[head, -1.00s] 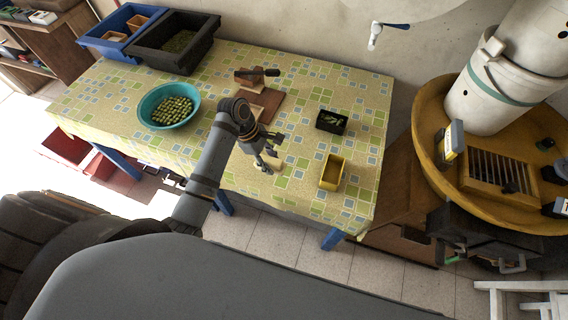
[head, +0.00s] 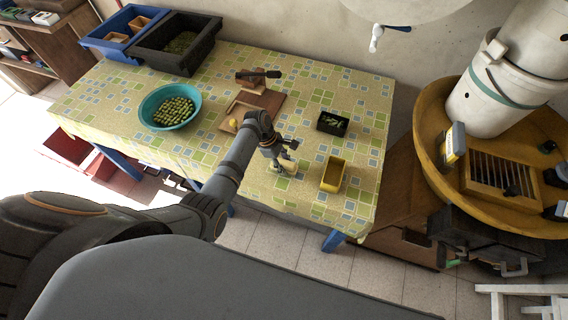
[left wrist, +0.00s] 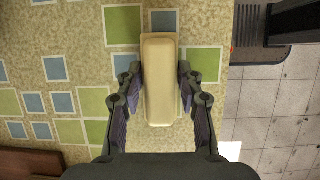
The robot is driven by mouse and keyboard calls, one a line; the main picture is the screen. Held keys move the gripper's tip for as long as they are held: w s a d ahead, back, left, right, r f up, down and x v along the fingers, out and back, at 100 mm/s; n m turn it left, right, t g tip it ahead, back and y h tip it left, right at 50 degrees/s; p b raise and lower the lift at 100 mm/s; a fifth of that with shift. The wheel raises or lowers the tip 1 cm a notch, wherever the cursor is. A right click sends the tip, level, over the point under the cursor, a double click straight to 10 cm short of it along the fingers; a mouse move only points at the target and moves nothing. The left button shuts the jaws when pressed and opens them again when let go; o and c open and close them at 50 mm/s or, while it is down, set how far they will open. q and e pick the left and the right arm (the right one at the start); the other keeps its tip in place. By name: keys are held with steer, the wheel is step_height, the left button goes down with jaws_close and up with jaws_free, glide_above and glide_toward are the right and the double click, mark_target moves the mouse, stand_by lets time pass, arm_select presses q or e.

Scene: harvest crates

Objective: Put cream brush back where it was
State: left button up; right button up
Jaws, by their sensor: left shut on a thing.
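The cream brush (head: 288,168) is a long pale block with rounded corners. It lies between the fingers of my left gripper (head: 281,160), over the front part of the patterned table, left of a yellow box (head: 333,174). In the left wrist view the brush (left wrist: 160,78) is lengthwise between the two fingers of my left gripper (left wrist: 158,84), which is shut on it. I cannot tell whether the brush touches the cloth. My right gripper is not in view.
A black tray with green contents (head: 333,122) stands behind the yellow box. A brown board (head: 262,106), a small yellow fruit-like item (head: 233,122) and a teal bowl (head: 150,98) are to the left. The table's front edge (head: 290,212) is close.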

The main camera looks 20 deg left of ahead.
arm_select(q)
steer(key=shift+f, duration=0.15)
steer(key=o, duration=1)
steer(key=shift+o, duration=1.1)
steer(key=shift+r, duration=0.25)
steer(key=v, duration=1.2)
